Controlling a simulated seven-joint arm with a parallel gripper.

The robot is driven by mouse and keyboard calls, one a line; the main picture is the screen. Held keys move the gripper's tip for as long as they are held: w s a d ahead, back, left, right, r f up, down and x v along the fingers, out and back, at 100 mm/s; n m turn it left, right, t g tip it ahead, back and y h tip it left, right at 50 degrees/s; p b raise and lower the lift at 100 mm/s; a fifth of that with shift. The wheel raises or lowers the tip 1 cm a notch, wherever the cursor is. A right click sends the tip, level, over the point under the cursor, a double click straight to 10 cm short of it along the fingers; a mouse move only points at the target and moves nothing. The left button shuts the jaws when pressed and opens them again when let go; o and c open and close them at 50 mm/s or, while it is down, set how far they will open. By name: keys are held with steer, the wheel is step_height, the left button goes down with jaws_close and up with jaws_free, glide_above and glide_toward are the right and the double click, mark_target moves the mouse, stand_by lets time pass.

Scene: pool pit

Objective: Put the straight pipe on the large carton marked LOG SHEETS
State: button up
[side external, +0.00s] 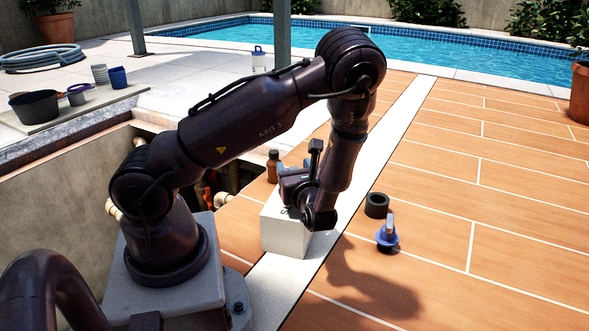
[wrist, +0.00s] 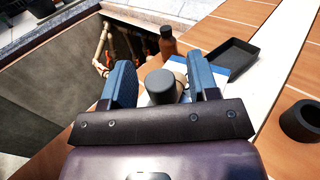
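My gripper (wrist: 160,75) points over the white carton (side external: 283,238) and hides most of its top. Only a little dark lettering shows on the carton, too little to read whole. In the wrist view a short dark grey cylinder (wrist: 166,86), which looks like the straight pipe, stands between the two blue-grey fingers. In the side view my gripper (side external: 292,186) hides the cylinder.
A brown bottle (side external: 272,166) stands behind the carton. A black tray (wrist: 231,58) lies past the right finger. A black ring (side external: 377,205) and a blue-based fitting (side external: 387,236) stand on the tiles to the right. An open pit with pipes (wrist: 104,45) lies left.

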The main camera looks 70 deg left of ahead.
steer(key=shift+d+r, duration=0.1)
steer(key=shift+r, duration=0.1)
steer(key=d, duration=1.1)
steer(key=s+d+r+n+t+h, duration=0.2)
steer(key=s+d+r+n+h, duration=0.1)
steer(key=r+n+h, duration=0.6)
steer(key=s+d+r+n+t+h, duration=0.3)
steer(key=d+r+n+h, duration=0.3)
steer(key=r+n+h, duration=0.3)
step_height(320, 180, up, 2)
steer(key=shift+s+d+r+t, duration=0.1)
steer(key=shift+s+d+t, duration=0.1)
steer(key=shift+s+t, duration=0.1)
